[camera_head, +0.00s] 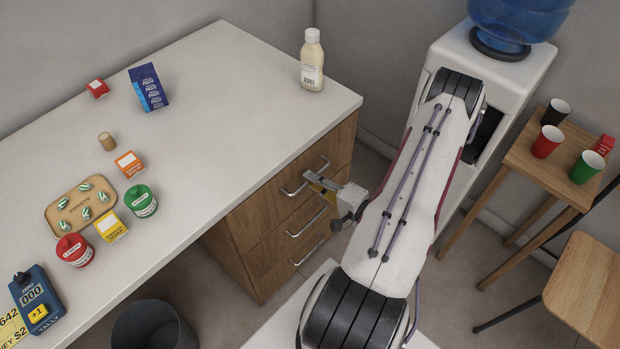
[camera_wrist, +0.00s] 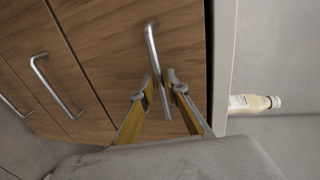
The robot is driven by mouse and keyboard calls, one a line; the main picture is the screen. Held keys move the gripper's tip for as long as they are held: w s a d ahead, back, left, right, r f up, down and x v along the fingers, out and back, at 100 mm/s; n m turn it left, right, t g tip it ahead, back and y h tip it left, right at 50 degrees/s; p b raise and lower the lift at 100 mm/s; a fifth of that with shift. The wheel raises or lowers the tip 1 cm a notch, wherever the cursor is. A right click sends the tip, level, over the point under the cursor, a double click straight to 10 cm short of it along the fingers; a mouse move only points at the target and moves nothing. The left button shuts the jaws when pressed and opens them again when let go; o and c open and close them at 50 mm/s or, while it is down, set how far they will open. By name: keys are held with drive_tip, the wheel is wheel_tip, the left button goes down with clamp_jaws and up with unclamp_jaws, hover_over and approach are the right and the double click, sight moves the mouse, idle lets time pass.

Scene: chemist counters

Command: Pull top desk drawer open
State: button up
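The wooden desk drawer unit (camera_head: 290,220) stands under the right end of the white desk, with several drawers one above another. The top drawer (camera_wrist: 185,35) looks closed, its front level with the one below. Its metal bar handle (camera_wrist: 152,42) lies near the fingers in both views; the handle also shows in the head view (camera_head: 292,192). My gripper (camera_wrist: 160,88) reaches the handle from the front, with one yellow-and-grey fingertip on each side of the bar. A narrow gap seems to show between the fingertips and the bar. My gripper also appears in the head view (camera_head: 316,182).
Lower drawer handles (camera_head: 307,222) stick out below. On the desk (camera_head: 220,100) stand a cream bottle (camera_head: 312,62), small boxes, cans and a tray. A dark bin (camera_head: 155,326) is on the floor at the left, a water dispenser (camera_head: 515,70) behind my arm, and a stool (camera_head: 550,165) at the right.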

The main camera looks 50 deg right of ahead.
drive_tip(key=shift+x, duration=0.75)
clamp_jaws()
drive_tip(key=shift+s, duration=0.15)
drive_tip(key=f+v, duration=0.2)
drive_tip(key=v, duration=0.9)
drive_tip(key=s+f+v, duration=0.1)
drive_tip(key=f+v, duration=0.2)
drive_tip(key=v, duration=0.9)
drive_tip(key=shift+s, duration=0.25)
drive_tip(key=shift+r, duration=0.1)
unclamp_jaws()
